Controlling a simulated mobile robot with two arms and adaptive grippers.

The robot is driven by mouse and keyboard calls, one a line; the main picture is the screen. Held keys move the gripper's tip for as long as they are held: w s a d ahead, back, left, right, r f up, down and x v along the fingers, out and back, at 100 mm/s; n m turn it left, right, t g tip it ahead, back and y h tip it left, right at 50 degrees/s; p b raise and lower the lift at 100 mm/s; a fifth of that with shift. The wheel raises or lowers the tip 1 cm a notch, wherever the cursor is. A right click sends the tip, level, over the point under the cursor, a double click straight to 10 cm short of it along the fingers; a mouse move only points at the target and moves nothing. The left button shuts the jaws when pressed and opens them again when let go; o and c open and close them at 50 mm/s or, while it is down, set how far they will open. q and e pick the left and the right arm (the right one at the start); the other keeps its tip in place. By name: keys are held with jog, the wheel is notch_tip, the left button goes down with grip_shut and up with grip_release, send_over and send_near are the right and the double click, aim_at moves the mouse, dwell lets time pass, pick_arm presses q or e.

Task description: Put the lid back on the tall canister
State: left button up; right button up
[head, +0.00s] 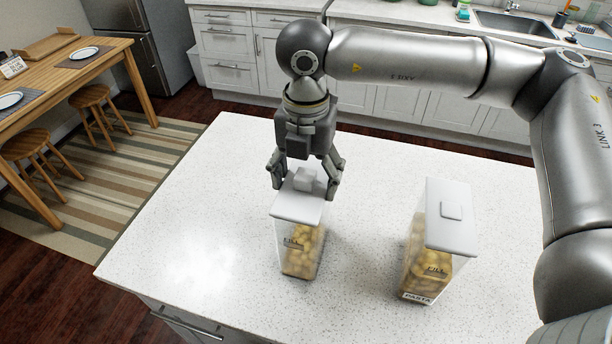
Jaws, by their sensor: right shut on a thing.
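A clear canister (302,256) of yellowish pasta with a "FILL" mark stands on the white speckled counter. Its light grey lid (298,207), with a raised square knob, is level at the canister's top. I cannot tell whether the lid is fully seated. My right gripper (305,184) points down from above, with a finger on each side of the lid, and is shut on it. A second clear canister (426,262), labelled "PASTA", stands to the right with a light grey lid (451,215) on top. My left gripper is out of view.
The counter (200,220) is clear left of the canisters and between them. My right arm spans the top and right of the view. A wooden table (85,65) with stools stands at far left; cabinets and a sink (505,22) are behind.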

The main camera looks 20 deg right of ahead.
dwell(0.3)
jog(key=o, duration=1.1)
jog(key=shift+o, duration=0.3)
jog(key=shift+r, duration=0.1)
jog(key=shift+r+p, duration=1.4)
jog(key=shift+r, duration=2)
